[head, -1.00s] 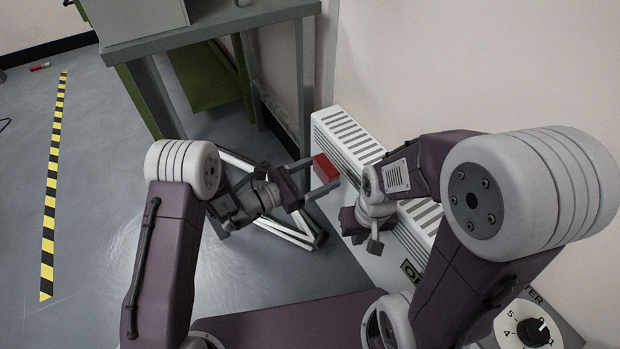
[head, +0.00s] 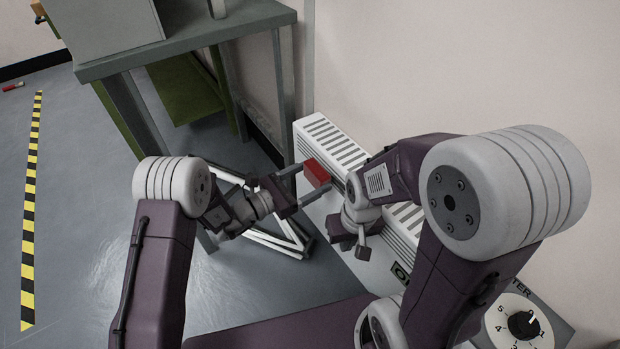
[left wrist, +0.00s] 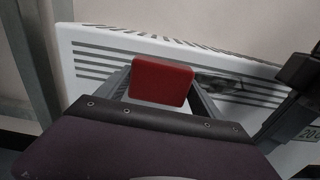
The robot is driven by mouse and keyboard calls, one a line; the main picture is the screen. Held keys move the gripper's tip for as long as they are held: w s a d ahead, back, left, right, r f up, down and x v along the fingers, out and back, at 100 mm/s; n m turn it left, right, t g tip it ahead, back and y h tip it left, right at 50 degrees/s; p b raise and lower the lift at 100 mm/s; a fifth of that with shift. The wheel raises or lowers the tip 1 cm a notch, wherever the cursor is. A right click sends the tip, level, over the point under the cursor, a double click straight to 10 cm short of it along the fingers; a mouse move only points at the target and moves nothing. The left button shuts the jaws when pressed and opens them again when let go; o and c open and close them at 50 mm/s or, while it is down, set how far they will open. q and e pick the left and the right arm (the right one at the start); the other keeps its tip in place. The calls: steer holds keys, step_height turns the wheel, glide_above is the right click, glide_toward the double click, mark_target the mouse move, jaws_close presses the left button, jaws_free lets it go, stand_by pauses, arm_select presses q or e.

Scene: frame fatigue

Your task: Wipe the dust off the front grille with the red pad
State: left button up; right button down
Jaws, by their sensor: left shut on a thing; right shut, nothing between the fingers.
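My left gripper (head: 312,179) is shut on the red pad (head: 316,173), a small block held between its fingertips. The pad is beside the white heater (head: 306,146) on the wall; I cannot tell whether they touch. In the left wrist view the pad (left wrist: 161,83) stands in front of the heater's slotted front grille (left wrist: 95,62) and hides its middle. A dark grey smudge, perhaps dust, shows on the grille right of the pad. My right gripper (head: 350,246) is shut and empty, close by the heater's nearer part.
A grey table (head: 185,40) with a metal box stands at the upper left, near the heater's far end. A white metal frame (head: 275,240) is on the floor below my left gripper. A dial panel (head: 520,322) is at the lower right. Open floor lies left.

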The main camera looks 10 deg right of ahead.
arm_select(q)
steer(key=shift+x, duration=0.75)
